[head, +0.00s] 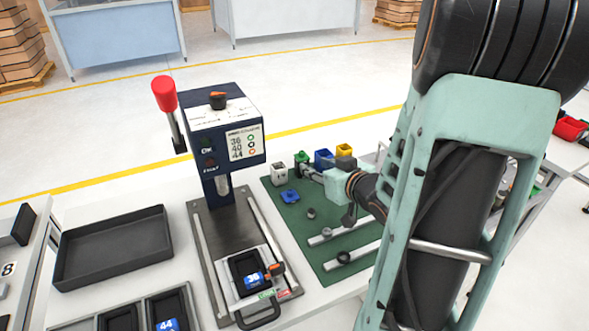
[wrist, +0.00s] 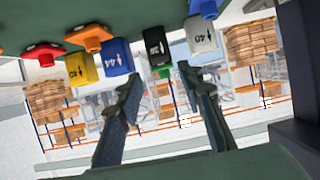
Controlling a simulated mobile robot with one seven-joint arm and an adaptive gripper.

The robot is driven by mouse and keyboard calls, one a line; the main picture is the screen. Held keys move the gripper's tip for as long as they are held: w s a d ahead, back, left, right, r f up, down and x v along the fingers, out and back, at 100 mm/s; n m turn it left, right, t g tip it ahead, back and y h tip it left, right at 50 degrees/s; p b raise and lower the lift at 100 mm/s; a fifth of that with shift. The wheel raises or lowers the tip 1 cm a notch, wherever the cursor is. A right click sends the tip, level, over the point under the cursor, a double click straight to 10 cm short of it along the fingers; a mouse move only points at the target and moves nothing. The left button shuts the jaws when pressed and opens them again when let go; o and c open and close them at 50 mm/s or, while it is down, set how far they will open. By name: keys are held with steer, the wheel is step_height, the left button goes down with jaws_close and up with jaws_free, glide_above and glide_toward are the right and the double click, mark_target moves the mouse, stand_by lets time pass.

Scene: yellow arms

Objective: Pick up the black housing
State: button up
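The black housing (wrist: 158,46), a small block with a pale label, shows in the wrist view, which appears upside down. It stands in a row between a blue housing (wrist: 116,57) and a white housing (wrist: 200,36). My gripper (wrist: 160,73) is open and empty. Its two fingertips lie apart to either side of the black housing's line, with the housing just beyond them; I cannot tell whether they touch it. A green piece shows at the black housing's edge.
A yellow housing (wrist: 81,69) stands in the same row. A blue part (head: 290,196) and small grey parts lie on the green mat (head: 290,221). A press (head: 222,135) with a red-knobbed lever and a black tray (head: 113,247) are to the left.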

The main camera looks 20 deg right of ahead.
mark_target(304, 161)
steer(key=x, duration=0.3)
steer(key=shift+w+f, duration=0.25)
steer(key=shift+b+x, duration=0.6)
steer(key=shift+x, duration=2.15)
steer(key=shift+a, duration=0.15)
steer(key=shift+c, duration=0.2)
steer(key=c, duration=0.8)
steer(key=shift+r, duration=0.1)
steer(key=shift+c, duration=0.3)
